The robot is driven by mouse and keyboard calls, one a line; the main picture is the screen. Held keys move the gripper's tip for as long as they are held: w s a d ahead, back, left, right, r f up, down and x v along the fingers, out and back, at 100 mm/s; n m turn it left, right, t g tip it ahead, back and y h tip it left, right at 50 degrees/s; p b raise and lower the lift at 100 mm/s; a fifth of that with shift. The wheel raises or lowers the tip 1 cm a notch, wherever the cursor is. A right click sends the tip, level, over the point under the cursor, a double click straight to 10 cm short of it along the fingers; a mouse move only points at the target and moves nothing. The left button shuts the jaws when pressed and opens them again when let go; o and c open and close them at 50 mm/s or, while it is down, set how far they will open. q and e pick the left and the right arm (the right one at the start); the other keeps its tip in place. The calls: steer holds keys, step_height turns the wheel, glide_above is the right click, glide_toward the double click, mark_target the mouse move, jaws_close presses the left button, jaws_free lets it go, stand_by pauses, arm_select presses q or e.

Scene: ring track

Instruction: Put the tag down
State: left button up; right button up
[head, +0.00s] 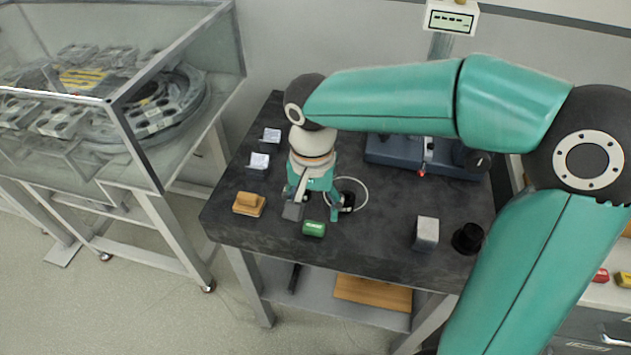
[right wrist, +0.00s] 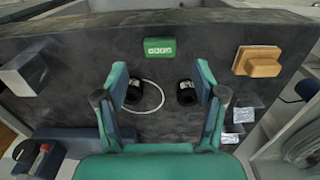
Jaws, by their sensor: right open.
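A small green tag (head: 314,229) with pale lettering lies on the dark tabletop (head: 385,215), near its front edge. In the right wrist view the tag (right wrist: 159,47) lies flat just beyond the fingertips. My right gripper (head: 314,212) points down over the table and is open, its two fingers spread apart. In the right wrist view the gap of the right gripper (right wrist: 160,78) shows no object clamped in it. The tag is apart from both fingers. My left gripper is not in view.
A tan block (head: 249,204) lies left of the gripper, with two dark items behind it. A thin white loop (head: 362,190) with dark pieces lies beneath the gripper. A grey block (head: 426,233) and black cup (head: 467,239) stand right. A blue device (head: 390,150) is behind.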

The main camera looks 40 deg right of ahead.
mark_target(314, 227)
step_height(314, 227, up, 6)
steer(key=shift+f, duration=0.1)
stand_by(0.6)
